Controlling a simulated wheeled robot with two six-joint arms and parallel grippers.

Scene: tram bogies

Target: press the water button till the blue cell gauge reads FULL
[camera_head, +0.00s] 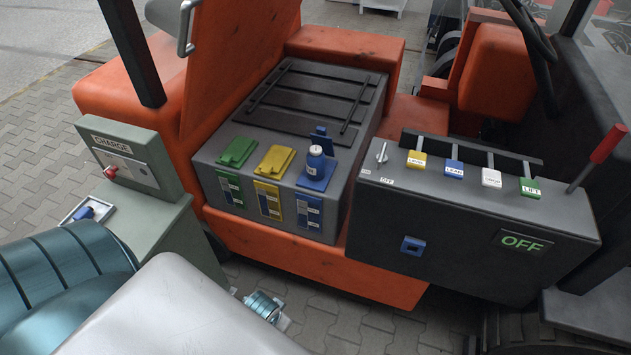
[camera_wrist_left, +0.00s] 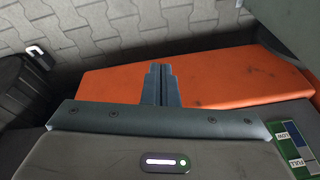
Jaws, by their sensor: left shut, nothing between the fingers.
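The blue cell at the right of the battery has its blue flap (camera_head: 321,139) raised. A blue bottle-like filler with a pale round top (camera_head: 315,160) stands upright on its blue base. The blue cell gauge (camera_head: 309,213) is on the battery front below; its reading is too small to tell. I cannot tell for certain which part is the water button. My left gripper (camera_wrist_left: 160,84) is shut and empty in the left wrist view, in front of the orange bodywork (camera_wrist_left: 215,75). A gauge label with "FULL" (camera_wrist_left: 291,150) shows at that view's right edge.
Green (camera_head: 239,151) and yellow (camera_head: 275,160) cell flaps lie closed beside the blue cell. A grey CHARGE box (camera_head: 126,160) with a red knob stands at left. A lever panel (camera_head: 470,225) reading "OFF" stands at right. Paving shows below.

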